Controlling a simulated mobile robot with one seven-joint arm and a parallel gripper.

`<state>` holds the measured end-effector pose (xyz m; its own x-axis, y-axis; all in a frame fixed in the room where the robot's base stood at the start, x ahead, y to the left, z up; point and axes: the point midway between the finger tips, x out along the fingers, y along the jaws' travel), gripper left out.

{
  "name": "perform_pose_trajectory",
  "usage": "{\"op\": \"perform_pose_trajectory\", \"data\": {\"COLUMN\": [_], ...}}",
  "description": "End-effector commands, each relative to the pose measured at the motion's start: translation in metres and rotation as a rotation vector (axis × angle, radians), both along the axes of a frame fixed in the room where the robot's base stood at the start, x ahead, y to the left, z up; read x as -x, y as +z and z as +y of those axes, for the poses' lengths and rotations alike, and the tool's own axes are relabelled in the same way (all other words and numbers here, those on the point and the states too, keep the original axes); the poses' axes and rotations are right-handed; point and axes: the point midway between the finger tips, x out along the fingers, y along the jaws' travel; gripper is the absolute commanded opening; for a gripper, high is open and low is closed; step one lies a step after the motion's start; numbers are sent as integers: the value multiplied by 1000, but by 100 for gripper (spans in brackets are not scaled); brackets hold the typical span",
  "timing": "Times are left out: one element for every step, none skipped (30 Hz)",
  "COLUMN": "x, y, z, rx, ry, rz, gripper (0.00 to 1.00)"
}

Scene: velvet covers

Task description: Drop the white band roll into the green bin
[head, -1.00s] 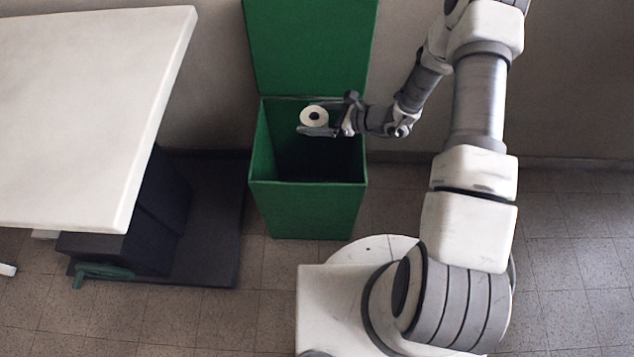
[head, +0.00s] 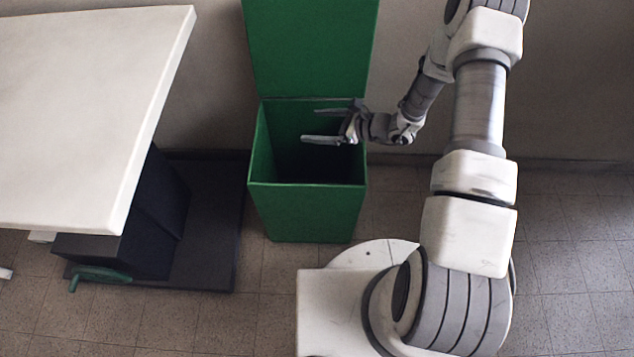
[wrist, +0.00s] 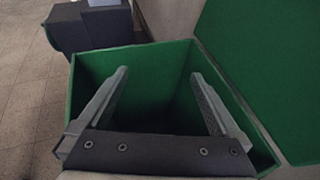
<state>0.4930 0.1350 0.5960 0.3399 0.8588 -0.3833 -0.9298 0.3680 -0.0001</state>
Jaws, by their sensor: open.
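The green bin (head: 308,212) stands on the floor against the wall with its lid (head: 311,45) raised behind it. My gripper (head: 318,125) is over the bin's opening, its fingers spread and pointing left. In the wrist view my gripper (wrist: 158,85) is open and empty, with the green bin's walls (wrist: 140,65) around and below the fingers. The white band roll does not show in either current view. The inside of the bin is dark in the head view, and its bottom cannot be made out.
A white-topped table (head: 85,110) stands at the left, with a dark base (head: 205,240) and a green handle (head: 98,275) beneath it. A narrow strip of floor separates the base from the bin. Open tiled floor lies at the right.

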Motion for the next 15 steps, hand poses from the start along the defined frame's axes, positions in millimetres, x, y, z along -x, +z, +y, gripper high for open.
{"op": "perform_pose_trajectory", "data": {"x": [2, 4, 7, 9, 12, 16, 18, 21, 24, 27, 29, 33, 35, 38, 40], "y": [6, 9, 12, 15, 18, 22, 25, 28, 32, 35, 38, 41, 44, 46, 49], "z": [-10, -14, -22, -28, -34, -43, -50, -57, -65, -71, -78, -86, -92, -97, -105], "rx": [1, 0, 0, 0, 1, 1, 1, 0, 0, 1, 1, 1, 0, 0, 0], "ry": [-5, -5, -6, -6, -6, -7, -6, -7, -6, -6, -7, -6, -7, -5, -6], "rz": [0, -1, 0, 0, -1, 0, 0, -1, 0, 0, -2, -1, -1, -1, 0], "gripper": [100, 100, 100, 100, 100, 100, 100, 100, 100, 100, 100, 100, 100, 100, 100]}}
